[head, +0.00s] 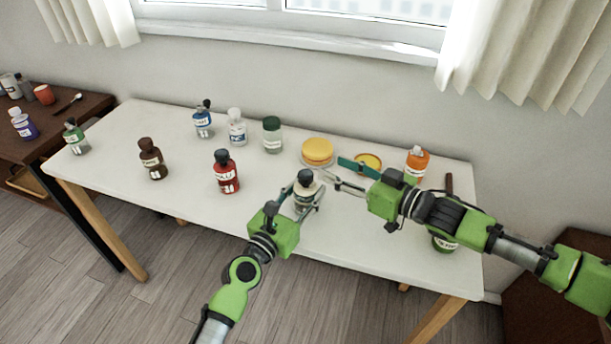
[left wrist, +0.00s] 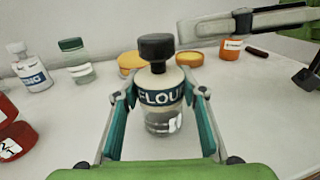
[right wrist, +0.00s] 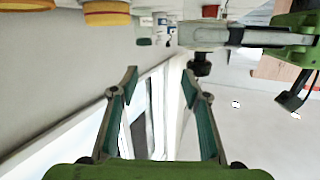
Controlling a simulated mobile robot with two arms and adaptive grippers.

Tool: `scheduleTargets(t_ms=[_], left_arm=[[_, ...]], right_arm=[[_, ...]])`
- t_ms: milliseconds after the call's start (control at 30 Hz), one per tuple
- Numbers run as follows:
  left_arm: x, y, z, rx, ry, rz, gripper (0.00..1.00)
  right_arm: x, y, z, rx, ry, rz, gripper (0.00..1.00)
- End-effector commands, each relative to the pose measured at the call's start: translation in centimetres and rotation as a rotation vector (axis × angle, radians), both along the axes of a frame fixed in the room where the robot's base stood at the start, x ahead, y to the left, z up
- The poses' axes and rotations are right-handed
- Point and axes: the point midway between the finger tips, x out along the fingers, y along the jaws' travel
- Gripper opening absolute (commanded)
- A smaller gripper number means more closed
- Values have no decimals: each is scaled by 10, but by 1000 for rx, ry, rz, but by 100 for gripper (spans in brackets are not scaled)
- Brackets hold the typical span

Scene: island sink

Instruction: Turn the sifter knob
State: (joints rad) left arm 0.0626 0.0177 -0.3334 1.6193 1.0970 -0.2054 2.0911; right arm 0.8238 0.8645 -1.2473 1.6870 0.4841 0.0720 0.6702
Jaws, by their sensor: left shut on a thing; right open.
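The sifter is a clear jar (head: 305,194) with a cream top and a dark label reading FLOUR; it stands upright near the table's middle. Its black knob (head: 305,177) is on top, and shows clearly in the left wrist view (left wrist: 156,48). My left gripper (head: 304,205) is shut on the jar, one finger on each side, below the knob. My right gripper (head: 335,172) is open and empty, just right of the knob at about its height.
Yellow round containers (head: 317,151) stand behind the jar. An orange bottle (head: 417,161) is behind my right arm, and a red bottle (head: 226,173) stands left. Several other bottles are farther left.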

Motion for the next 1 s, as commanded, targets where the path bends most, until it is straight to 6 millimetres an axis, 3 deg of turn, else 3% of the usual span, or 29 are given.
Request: scheduleTargets(t_ms=[200,433,567,1000], left_arm=[[0,0,0,0,1,0,14],[0,0,0,0,0,0,14],[0,0,0,0,0,0,14],[0,0,0,0,0,0,14]], right_arm=[[-49,-18,-8,36,-107,124,43],[-73,-24,-8,60,-155,185,43],[-69,-15,-8,65,-161,192,43],[-26,57,-7,65,-160,191,43]])
